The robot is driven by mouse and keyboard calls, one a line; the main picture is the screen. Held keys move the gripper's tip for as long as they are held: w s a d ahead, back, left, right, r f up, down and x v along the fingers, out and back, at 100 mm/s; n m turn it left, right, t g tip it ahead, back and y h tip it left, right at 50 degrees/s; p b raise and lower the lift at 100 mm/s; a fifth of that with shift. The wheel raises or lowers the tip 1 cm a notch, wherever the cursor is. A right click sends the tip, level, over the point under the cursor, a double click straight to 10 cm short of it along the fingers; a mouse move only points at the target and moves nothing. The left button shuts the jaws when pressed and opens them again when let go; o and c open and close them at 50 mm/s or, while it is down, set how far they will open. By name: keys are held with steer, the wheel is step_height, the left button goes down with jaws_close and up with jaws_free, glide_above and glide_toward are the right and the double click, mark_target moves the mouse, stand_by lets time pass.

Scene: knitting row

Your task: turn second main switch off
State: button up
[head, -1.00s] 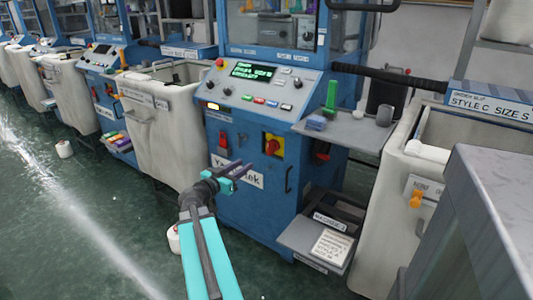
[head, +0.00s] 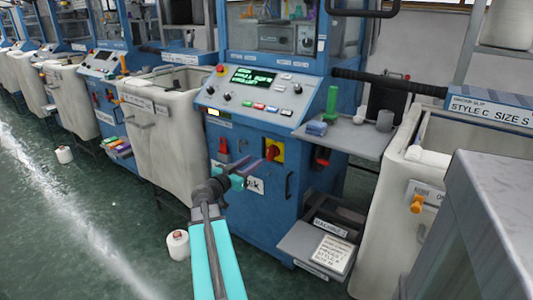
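The main switch (head: 272,151), a red rotary knob on a yellow plate, is on the blue front of the nearest knitting machine (head: 225,135). Its exact knob angle is too small to read. My gripper (head: 254,166) is in front of this panel, just left of and below the switch in the picture. Its two fingers look apart, with nothing between them. I cannot tell whether a fingertip touches the knob. The gripper hides part of the white label below. The machine's display (head: 254,76) is lit with green text.
A grey shelf (head: 345,137) juts out at right, above a lower tray (head: 300,243). Fabric bins (head: 165,130) flank the machine. A yarn cone (head: 178,246) stands on the floor.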

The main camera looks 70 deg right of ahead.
mark_target(268, 151)
steer(key=shift+x, duration=5.2)
jaws_close()
